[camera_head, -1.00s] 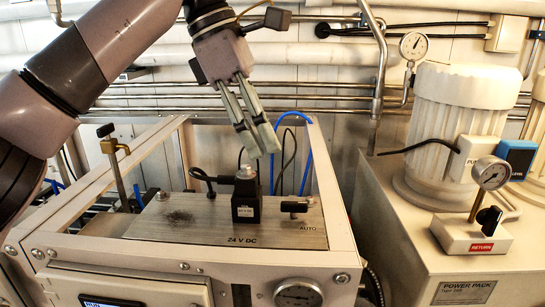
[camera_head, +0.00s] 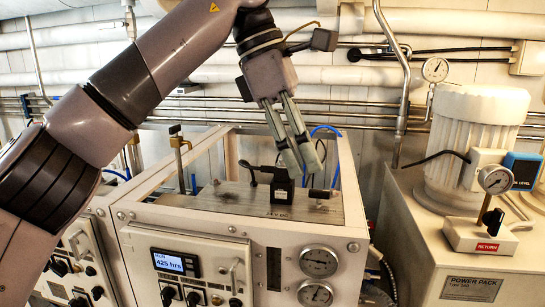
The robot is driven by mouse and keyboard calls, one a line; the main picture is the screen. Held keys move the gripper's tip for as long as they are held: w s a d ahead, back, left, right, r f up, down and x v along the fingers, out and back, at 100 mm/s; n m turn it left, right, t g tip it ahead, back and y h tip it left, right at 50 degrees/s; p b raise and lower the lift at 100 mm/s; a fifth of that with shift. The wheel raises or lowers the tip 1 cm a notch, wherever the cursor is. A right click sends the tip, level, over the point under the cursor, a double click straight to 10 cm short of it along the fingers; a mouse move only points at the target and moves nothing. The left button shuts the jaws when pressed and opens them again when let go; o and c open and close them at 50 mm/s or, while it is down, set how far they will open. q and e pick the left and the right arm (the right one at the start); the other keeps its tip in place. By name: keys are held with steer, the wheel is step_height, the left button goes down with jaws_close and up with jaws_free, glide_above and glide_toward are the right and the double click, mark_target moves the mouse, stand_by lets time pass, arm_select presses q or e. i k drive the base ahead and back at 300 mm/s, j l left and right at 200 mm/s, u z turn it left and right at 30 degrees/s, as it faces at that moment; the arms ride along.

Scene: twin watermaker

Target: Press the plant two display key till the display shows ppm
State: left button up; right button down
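A small display (camera_head: 168,262) with a black frame is on the white front panel of the middle cabinet. It is lit blue and appears to read 425 hrs, with a small line above that looks like RUN. No ppm reading shows. I cannot make out its key at this size, nor a plant number. My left gripper (camera_head: 303,169) is in the air above and right of the display, in front of the wall pipes and near the top of the black valve plug. Its fingers look closed together, with nothing between them. My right gripper is not in view.
The black plug (camera_head: 283,188) stands on the cabinet's top plate. Two gauges (camera_head: 319,262) and several black knobs (camera_head: 195,298) are on the front. Another knobbed panel (camera_head: 75,258) is at left, partly behind my arm. The power pack (camera_head: 470,286) is at right.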

mark_target(190, 274)
steer(key=k, duration=1.05)
